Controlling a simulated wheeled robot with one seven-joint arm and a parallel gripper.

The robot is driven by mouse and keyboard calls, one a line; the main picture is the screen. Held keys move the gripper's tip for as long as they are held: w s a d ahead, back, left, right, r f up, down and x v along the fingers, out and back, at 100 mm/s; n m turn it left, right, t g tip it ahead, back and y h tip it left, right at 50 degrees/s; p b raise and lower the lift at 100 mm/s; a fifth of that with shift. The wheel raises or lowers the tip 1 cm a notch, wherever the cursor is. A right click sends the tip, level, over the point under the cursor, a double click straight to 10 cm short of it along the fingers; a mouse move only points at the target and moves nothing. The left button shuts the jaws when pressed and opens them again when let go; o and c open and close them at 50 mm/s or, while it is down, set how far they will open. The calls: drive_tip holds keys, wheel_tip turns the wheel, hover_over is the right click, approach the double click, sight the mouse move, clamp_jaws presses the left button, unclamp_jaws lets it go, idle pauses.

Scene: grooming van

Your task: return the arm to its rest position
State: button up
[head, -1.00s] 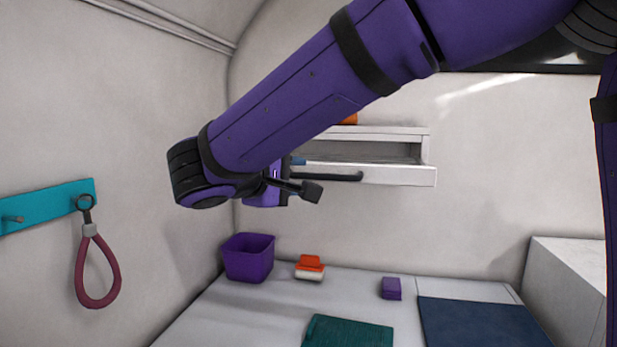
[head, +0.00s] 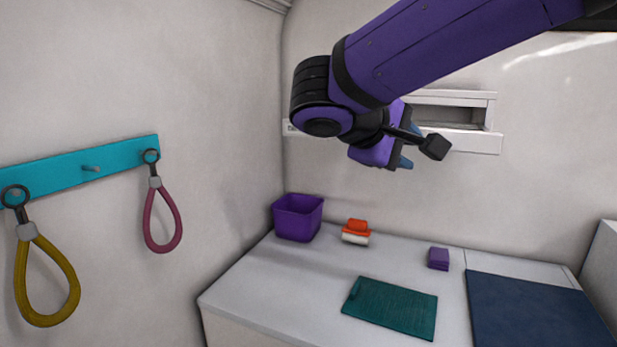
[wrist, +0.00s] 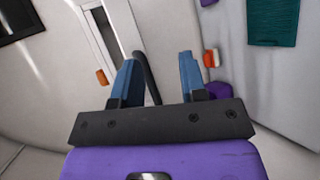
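My purple arm reaches in from the upper right in the head view and is held in the air above the counter. My gripper (head: 404,150) is in front of the wall drawer, partly hidden by my own wrist. In the wrist view my gripper (wrist: 159,78) shows two blue fingers standing well apart. Nothing is between the fingertips; the dark drawer handle (wrist: 146,72) shows beyond them. The gripper is open and empty, and I see no contact with anything.
The counter (head: 262,285) holds a purple bin (head: 298,218), an orange-and-white brush (head: 356,232), a purple block (head: 438,258), a teal mat (head: 392,307) and a navy mat (head: 535,312). An open drawer (head: 470,140) juts from the wall. Yellow (head: 45,278) and pink (head: 162,220) loops hang from a teal rack (head: 110,168).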

drive_tip(key=s+d+f+m+g+y, duration=0.1)
drive_tip(key=s+d+f+m+y, duration=0.3)
drive_tip(key=s+d, duration=0.3)
drive_tip(key=s+d+f+m+y, duration=0.3)
drive_tip(key=s+d+y, duration=0.3)
drive_tip(key=s, duration=0.5)
drive_tip(key=shift+s+d+f+m+g+y, duration=0.3)
drive_tip(key=shift+s+d+f+m+g, duration=0.1)
drive_tip(key=shift+d+f, duration=0.2)
